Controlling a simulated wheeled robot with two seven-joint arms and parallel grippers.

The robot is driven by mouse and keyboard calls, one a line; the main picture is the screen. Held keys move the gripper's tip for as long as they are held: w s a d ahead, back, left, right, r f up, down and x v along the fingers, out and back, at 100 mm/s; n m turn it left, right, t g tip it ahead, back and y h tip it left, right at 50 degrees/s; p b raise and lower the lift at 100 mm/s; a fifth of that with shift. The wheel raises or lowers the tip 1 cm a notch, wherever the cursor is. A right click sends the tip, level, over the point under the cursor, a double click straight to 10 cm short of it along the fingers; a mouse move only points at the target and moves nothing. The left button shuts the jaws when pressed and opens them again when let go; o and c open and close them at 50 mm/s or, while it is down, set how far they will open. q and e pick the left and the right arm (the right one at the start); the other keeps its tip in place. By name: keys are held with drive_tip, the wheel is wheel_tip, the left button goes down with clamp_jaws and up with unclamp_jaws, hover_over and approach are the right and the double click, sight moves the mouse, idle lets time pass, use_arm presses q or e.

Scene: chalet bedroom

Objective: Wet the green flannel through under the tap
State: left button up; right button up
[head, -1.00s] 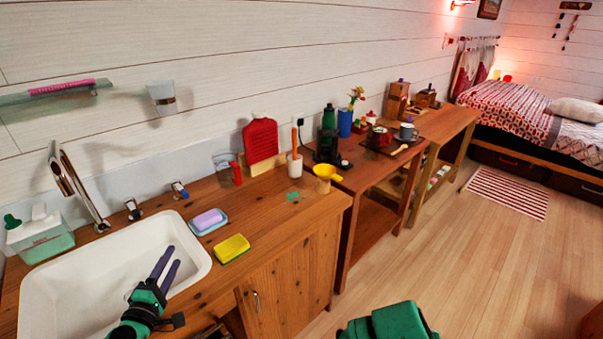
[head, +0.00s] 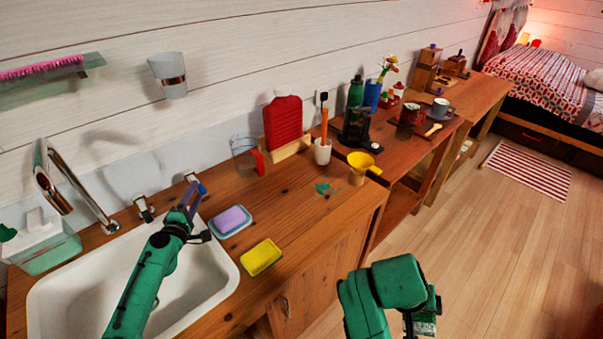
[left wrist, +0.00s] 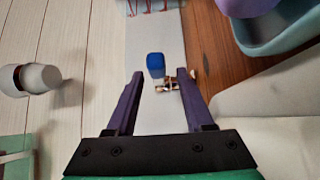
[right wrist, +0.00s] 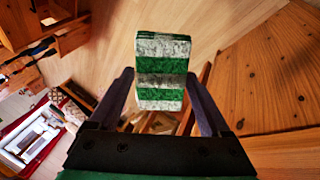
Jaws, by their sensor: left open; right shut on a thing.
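The folded flannel (right wrist: 162,72), with green and grey-white stripes, is held between the fingers of my right gripper (right wrist: 158,88). A small part of it shows at the lower edge of the head view (head: 424,322), out over the floor in front of the counter. My left gripper (head: 186,200) is open at the back of the sink, by the blue-capped tap handle (head: 200,189). In the left wrist view the blue cap (left wrist: 155,65) is ahead, between the fingertips; contact cannot be told. The chrome spout (head: 75,187) arches over the white basin (head: 210,285). No water stream shows.
A second tap handle (head: 144,208) stands left of the blue one. A purple soap on a blue dish (head: 231,221) and a yellow sponge (head: 261,257) lie right of the basin. A glass jug (head: 245,155) stands behind.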

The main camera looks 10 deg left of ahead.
use_arm(q)
drive_tip(key=shift+w+r, duration=0.1)
drive_tip(key=shift+w, duration=0.45)
drive_tip(key=shift+s+r, duration=0.1)
drive_tip(key=shift+s, duration=0.05)
clamp_jaws()
idle(0.9)
